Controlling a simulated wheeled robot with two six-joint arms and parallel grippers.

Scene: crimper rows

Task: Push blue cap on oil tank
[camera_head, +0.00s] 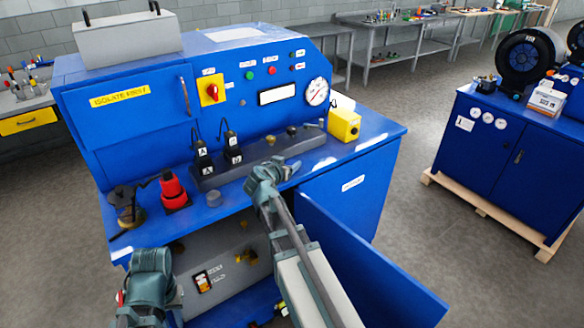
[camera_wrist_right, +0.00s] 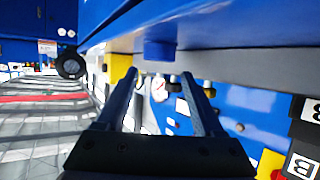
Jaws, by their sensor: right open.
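My right gripper (camera_head: 274,172) is over the blue bench top, in front of the grey rail. In the right wrist view its two fingers (camera_wrist_right: 158,76) are spread, with nothing between them. A short blue shape (camera_wrist_right: 160,49), possibly the blue cap, shows just beyond the fingertips; I cannot tell if they touch it. The head view does not show it clearly; the right gripper may hide it. A grey body, probably the oil tank (camera_head: 222,268), sits inside the open lower cabinet, partly hidden by my right arm. My left gripper (camera_head: 152,268) is low at the front left; its jaws are unclear.
The open blue cabinet door (camera_head: 365,265) juts out right of my right arm. On the bench stand a red bottle-like object (camera_head: 172,188), a small grey cylinder (camera_head: 213,199), black blocks (camera_head: 203,160) and a yellow box (camera_head: 344,124). Bench top right of the gripper is clear.

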